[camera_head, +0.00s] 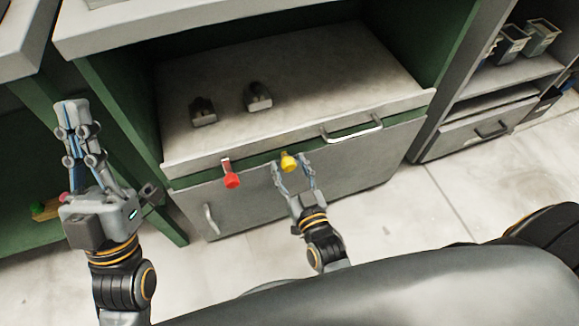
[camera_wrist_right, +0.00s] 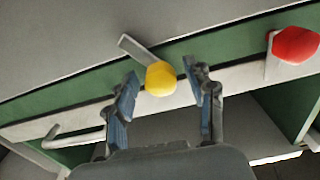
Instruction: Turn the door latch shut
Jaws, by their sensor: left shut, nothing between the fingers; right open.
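A latch with a yellow knob (camera_head: 289,161) is on the green strip at the front of the cabinet. In the right wrist view the yellow knob (camera_wrist_right: 160,79) ends a slanted metal lever. A second latch with a red knob (camera_head: 231,180) is to its left; the red knob (camera_wrist_right: 296,45) is at the right of the wrist view. My right gripper (camera_head: 292,174) is open, its fingers on either side of the yellow knob; I cannot tell whether they touch it. The grey cabinet door (camera_head: 270,205) is below. My left gripper (camera_head: 71,106) is shut and empty, pointing up, far left.
A bar handle (camera_head: 352,131) sticks out right of the latches, and a door handle (camera_head: 209,219) is at lower left. Two dark fixtures stand on the grey surface (camera_head: 330,75) above. A shelf unit (camera_head: 475,130) with bins is at right. The floor is clear.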

